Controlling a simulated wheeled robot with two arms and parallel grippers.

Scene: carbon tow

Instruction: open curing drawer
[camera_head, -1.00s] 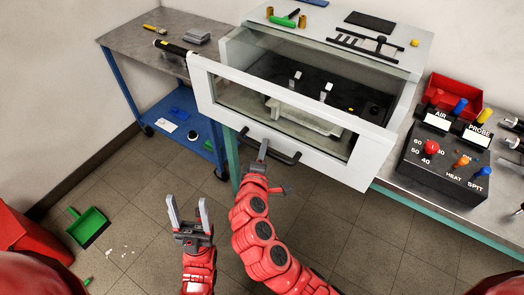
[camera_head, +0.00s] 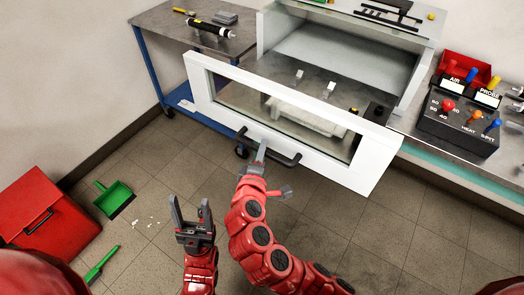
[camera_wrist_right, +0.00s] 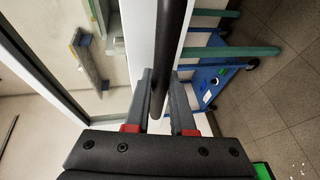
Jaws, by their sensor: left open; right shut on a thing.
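The curing drawer (camera_head: 372,163) is pulled well out of its pale cabinet (camera_head: 269,38). It has a white front frame with a glass window, and pale parts lie inside on its dark floor. A black bar handle (camera_head: 284,157) runs along the lower front. My right gripper (camera_head: 262,149) is shut on the handle. In the right wrist view the bar (camera_wrist_right: 173,50) passes between the fingers of the right gripper (camera_wrist_right: 161,92). My left gripper (camera_head: 190,206) is open and empty, below and left of the handle, clear of the drawer.
A control box (camera_head: 455,128) with knobs stands on the bench at right, by a red bin (camera_head: 463,68). A blue-legged metal cart (camera_head: 160,28) stands at left. A green dustpan (camera_head: 114,198) and a red box (camera_head: 48,222) are on the floor at lower left.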

